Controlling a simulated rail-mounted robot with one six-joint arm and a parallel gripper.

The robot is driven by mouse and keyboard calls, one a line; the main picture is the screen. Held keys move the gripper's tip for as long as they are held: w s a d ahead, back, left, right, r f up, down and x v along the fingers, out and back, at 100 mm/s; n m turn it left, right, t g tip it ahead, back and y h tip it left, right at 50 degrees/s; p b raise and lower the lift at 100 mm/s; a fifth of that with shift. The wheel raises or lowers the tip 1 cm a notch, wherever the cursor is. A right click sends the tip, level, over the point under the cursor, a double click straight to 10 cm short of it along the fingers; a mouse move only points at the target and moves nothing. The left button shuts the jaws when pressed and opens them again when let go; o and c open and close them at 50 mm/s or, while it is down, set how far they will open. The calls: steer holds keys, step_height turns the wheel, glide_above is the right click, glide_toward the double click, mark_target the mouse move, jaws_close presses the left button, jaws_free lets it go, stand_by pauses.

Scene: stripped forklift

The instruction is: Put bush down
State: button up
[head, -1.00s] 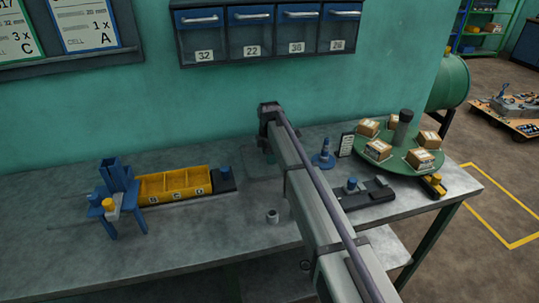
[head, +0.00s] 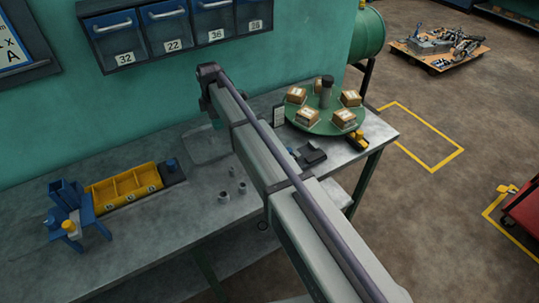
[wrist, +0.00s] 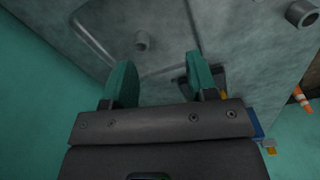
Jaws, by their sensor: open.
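Small grey hollow bushes stand upright on the grey workbench: one in front (head: 223,197), one to its right (head: 242,187) and one behind (head: 232,172). Another bush (wrist: 302,13) is at the top right corner there. My gripper (wrist: 160,75) is open, its two green fingers spread with nothing visible between them. In the head view my arm hides most of the gripper. I cannot tell which bush was last handled.
A yellow bin (head: 125,186) and a blue fixture (head: 72,207) stand at the left on the workbench (head: 165,240). A green turntable (head: 312,124) with boxes stands at the right. A shallow grey tray or mat (head: 207,146) lies near the wall. The bench front is clear.

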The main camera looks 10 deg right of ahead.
steer(key=s+d+m, duration=0.6)
steer(key=s, duration=0.4)
steer(key=s+d+m, duration=0.6)
steer(key=s, duration=0.4)
steer(key=s+d+m, duration=0.7)
steer(key=s, duration=0.3)
steer(key=shift+s+f+b, duration=0.25)
steer(key=shift+s+b, duration=0.05)
steer(key=shift+s, duration=0.05)
